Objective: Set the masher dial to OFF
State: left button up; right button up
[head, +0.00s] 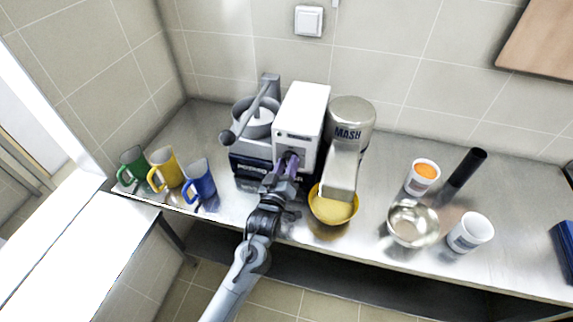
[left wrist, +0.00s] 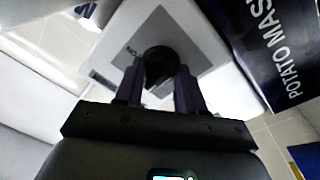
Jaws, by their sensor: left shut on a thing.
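The masher is a white box (head: 302,108) with a steel cylinder marked MASH (head: 350,118) at its right, on the steel counter. Its dark round dial (left wrist: 158,62) shows in the left wrist view on the white front panel. My left gripper (head: 287,168) is at the front of the white box in the head view. In the left wrist view its two fingers (left wrist: 158,88) are closed around the dial, one on each side. The dial's pointer and its setting cannot be read. In the head view the gripper hides the dial. My right gripper is not in view.
A yellow bowl (head: 334,211) stands under the masher's spout. Green (head: 133,164), yellow (head: 165,169) and blue (head: 200,182) mugs stand at left. A steel bowl (head: 412,224), two white cups (head: 422,176) and a black cylinder (head: 464,170) stand at right.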

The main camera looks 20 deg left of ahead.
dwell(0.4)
pick_arm(q)
jog(key=o, duration=1)
jog(key=shift+o, duration=0.2)
jog(key=shift+s, duration=0.1)
jog(key=s, duration=1)
jog(key=shift+s+d+f, duration=0.25)
jog(key=shift+d+f, duration=0.1)
jog(key=shift+f, duration=0.05)
